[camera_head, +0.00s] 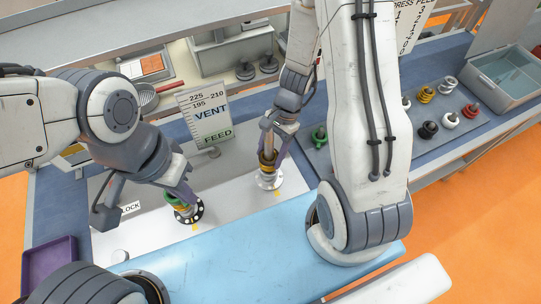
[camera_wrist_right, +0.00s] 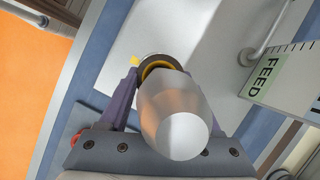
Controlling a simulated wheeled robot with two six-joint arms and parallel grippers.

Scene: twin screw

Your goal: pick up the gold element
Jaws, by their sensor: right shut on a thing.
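A gold element (camera_head: 267,158) stands upright over a pale round flange (camera_head: 269,181) on the white plate. My right gripper (camera_head: 272,148) points down and is shut on it. In the right wrist view, the purple fingers (camera_wrist_right: 157,112) close on either side of a large silvery stem (camera_wrist_right: 172,115), with a gold ring (camera_wrist_right: 160,66) beyond it. Another gold element (camera_head: 426,95) is on the grey rack at the right. My left gripper (camera_head: 180,192) is low at a green-ringed piece (camera_head: 173,199) over a dark flange (camera_head: 189,216); its grip there is unclear.
The grey rack (camera_head: 432,142) holds several coloured elements. A grey bin (camera_head: 505,75) is at the far right and a purple tray (camera_head: 48,258) at the lower left.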

